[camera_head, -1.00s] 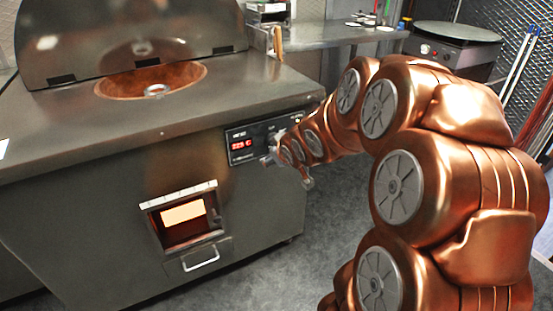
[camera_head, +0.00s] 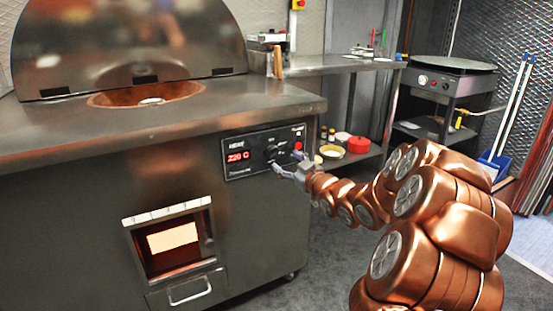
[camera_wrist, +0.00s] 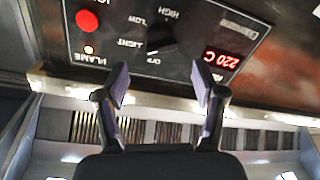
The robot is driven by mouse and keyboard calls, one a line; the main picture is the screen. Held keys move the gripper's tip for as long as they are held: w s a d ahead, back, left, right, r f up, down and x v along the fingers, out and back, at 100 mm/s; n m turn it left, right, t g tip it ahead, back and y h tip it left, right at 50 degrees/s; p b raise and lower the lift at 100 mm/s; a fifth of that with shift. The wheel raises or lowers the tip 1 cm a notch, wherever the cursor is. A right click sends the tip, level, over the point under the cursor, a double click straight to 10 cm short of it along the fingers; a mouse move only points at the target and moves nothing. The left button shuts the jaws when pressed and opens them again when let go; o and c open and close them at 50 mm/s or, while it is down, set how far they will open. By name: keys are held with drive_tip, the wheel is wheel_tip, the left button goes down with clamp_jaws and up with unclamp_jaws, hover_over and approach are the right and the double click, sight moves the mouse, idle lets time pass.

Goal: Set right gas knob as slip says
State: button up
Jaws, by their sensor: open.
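The black control panel (camera_head: 262,151) is on the front of the steel tandoor, with a red 220 display (camera_head: 238,156). A dark knob (camera_wrist: 168,40) on the panel shows upside down in the wrist view, with HIGH, LOW, LIGHT and OFF around it. Which mark it points at I cannot tell. My gripper (camera_head: 287,170) is by the panel's lower right part. In the wrist view my gripper (camera_wrist: 160,84) is open and empty, its fingertips apart with the knob ahead, between their lines. I cannot read any slip here.
A red button (camera_wrist: 87,20) and a lit flame lamp (camera_wrist: 88,50) are beside the knob. A glowing opening (camera_head: 172,240) is below the panel. A steel side table (camera_head: 340,64) and a round griddle (camera_head: 454,64) stand behind to the right.

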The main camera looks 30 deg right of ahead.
sight(277, 154)
drive_tip(key=w+b, duration=0.1)
drive_tip(key=w, duration=0.4)
drive_tip(key=shift+f, duration=0.1)
drive_tip(key=shift+w, duration=0.8)
drive_tip(key=shift+c, duration=0.2)
drive_tip(key=c, duration=1.1)
drive_tip(key=shift+o, duration=0.2)
